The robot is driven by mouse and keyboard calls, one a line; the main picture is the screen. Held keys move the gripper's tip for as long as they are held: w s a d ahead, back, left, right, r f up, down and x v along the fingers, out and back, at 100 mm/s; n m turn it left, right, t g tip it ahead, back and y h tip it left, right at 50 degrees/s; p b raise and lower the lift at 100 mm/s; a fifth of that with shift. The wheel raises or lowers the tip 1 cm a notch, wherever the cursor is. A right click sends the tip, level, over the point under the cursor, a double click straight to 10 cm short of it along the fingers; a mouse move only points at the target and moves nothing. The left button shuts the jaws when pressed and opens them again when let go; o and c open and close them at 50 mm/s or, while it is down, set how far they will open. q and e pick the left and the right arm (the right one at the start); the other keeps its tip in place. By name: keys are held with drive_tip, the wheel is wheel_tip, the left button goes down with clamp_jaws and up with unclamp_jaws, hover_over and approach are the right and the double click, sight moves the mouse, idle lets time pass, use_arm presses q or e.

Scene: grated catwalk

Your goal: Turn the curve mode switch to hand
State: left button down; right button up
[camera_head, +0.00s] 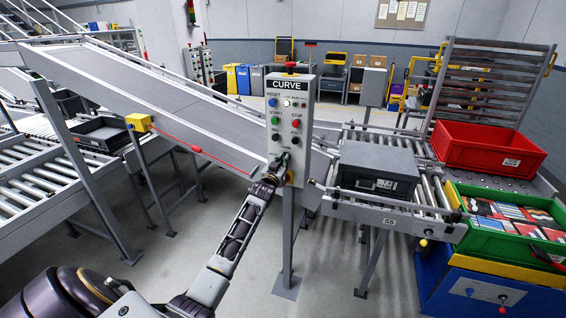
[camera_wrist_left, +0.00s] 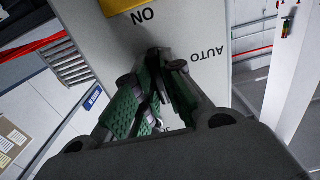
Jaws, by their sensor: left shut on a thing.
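The grey control box (camera_head: 293,118) labelled CURVE stands on a post in the middle of the head view. It carries several buttons and a red knob on top. My left gripper (camera_head: 284,164) is at the lower part of its face, with the arm coming up from below. In the left wrist view the gripper (camera_wrist_left: 158,88) has its green-padded fingers closed on the mode switch, which they mostly hide. An upside-down AUTO label (camera_wrist_left: 207,53) shows beside the fingers. The HAND label and the exact pointing of the switch cannot be made out. My right gripper is out of view.
A sloped conveyor (camera_head: 150,92) runs behind the box from the left. A roller conveyor to the right bears a dark grey crate (camera_head: 376,163). A red crate (camera_head: 483,150) and a green crate (camera_head: 500,240) with packets stand further right. Floor in front is open.

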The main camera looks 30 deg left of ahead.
use_arm(q)
drive_tip(key=shift+f, duration=0.1)
drive_tip(key=c, duration=1.5)
unclamp_jaws()
drive_tip(key=shift+s, duration=0.2)
drive_tip(key=v, duration=1.1)
drive_tip(key=shift+s, duration=0.3)
